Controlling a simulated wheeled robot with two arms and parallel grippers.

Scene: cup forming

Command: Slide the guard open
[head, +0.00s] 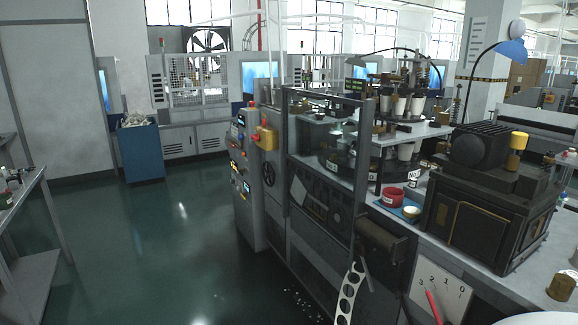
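The guard (327,181) looks like a dark-framed clear panel on the front of the cup forming machine (312,245). Its frame runs between a left upright and a right upright, with a top bar across. Through it I see part of the dark round turret of the machine. The panel stands upright in front of the turret; I cannot tell exactly how far along its track it sits. No handle on it is clear to me. Neither of my grippers shows in the head view.
A control cabinet (240,190) with buttons and a yellow box (266,138) stands left of the guard. A strip with punched holes (348,295) hangs at the front. Green floor (170,240) is clear at left.

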